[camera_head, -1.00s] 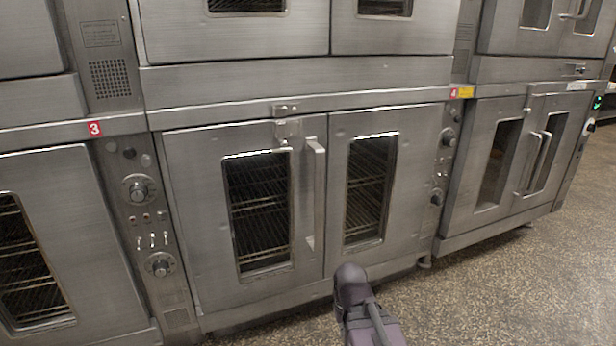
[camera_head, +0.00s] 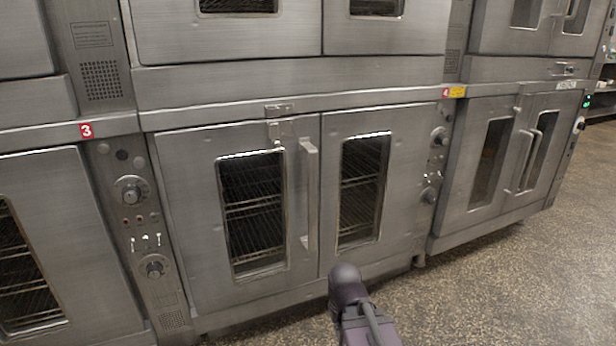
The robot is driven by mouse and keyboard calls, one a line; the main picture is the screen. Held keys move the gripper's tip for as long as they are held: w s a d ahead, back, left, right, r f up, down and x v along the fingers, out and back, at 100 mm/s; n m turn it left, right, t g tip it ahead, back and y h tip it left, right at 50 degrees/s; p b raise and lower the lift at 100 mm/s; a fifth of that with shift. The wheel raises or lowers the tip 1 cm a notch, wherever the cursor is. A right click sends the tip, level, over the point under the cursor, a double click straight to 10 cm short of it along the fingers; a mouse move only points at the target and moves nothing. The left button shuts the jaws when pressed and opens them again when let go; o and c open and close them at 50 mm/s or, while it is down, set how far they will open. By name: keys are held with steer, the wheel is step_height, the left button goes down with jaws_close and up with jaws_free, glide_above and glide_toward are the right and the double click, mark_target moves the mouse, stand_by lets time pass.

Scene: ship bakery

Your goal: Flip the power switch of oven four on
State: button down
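Oven four (camera_head: 400,200) is the steel oven with two glass-windowed doors in the middle of the view. A red label "4" (camera_head: 445,93) sits at the top of the narrow control panel (camera_head: 436,150) at its right side. That panel carries a knob high up (camera_head: 439,137) and another lower down (camera_head: 429,196). Small switches between them are too small and too oblique to make out. Part of my arm (camera_head: 352,300) shows at the bottom centre, in front of the oven. My gripper is not in view.
A red label "3" (camera_head: 87,130) marks another control panel (camera_head: 135,220) at the left, with knobs and small toggle switches (camera_head: 145,242). Another oven (camera_head: 505,165) stands at the right. The speckled floor (camera_head: 500,290) is clear at the lower right.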

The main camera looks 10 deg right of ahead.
steer(key=shift+r, duration=0.15)
step_height(320, 180, up, 19)
steer(key=p, duration=1.9)
